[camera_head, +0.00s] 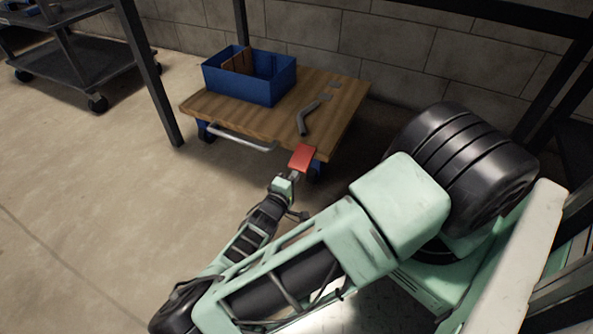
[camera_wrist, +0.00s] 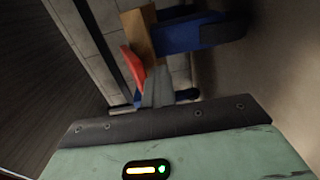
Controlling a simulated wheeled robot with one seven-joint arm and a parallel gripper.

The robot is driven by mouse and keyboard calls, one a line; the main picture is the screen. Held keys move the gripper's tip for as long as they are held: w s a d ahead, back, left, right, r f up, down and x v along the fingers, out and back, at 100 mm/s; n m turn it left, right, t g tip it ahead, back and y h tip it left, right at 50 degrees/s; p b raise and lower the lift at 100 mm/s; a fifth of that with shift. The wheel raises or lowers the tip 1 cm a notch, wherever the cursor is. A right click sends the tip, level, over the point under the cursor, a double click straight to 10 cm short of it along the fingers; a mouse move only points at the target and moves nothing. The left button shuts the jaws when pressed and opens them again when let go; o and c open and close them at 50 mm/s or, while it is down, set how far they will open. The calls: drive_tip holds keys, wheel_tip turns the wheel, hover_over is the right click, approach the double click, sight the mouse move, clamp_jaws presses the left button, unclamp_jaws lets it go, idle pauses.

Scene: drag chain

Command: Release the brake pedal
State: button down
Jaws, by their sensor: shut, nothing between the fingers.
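The red brake pedal (camera_head: 302,158) sticks out from the front right corner of a wooden-topped cart (camera_head: 215,107), above a wheel. My gripper (camera_head: 294,174) is shut and empty, with its fingertips right at the pedal's near edge. In the wrist view the red pedal (camera_wrist: 134,66) is seen edge-on and tilted, just left of the grey fingers of my gripper (camera_wrist: 155,88). The fingertips look very close to the pedal; I cannot tell whether they touch it.
The cart carries a blue bin (camera_head: 250,88) with brown items and a bent grey handle (camera_head: 313,115). A silver push bar (camera_head: 240,137) runs along its front. A dark rack post (camera_head: 148,75) stands left. Open floor lies in front of the cart.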

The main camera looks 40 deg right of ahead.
sight(301, 159)
drive_tip(key=shift+s+d+r, duration=0.1)
drive_tip(key=shift+d+r, duration=0.15)
drive_tip(key=shift+d, duration=0.05)
drive_tip(key=shift+r+p, duration=1.5)
drive_tip(key=shift+r, duration=0.1)
drive_tip(key=shift+f, duration=0.1)
drive_tip(key=shift+s+a+f, duration=0.2)
drive_tip(key=shift+a, duration=0.6)
drive_tip(key=f+v, duration=0.1)
drive_tip(key=v, duration=0.5)
drive_tip(key=shift+a+b, duration=0.4)
drive_tip(key=shift+b, duration=0.05)
drive_tip(key=shift+s, duration=0.1)
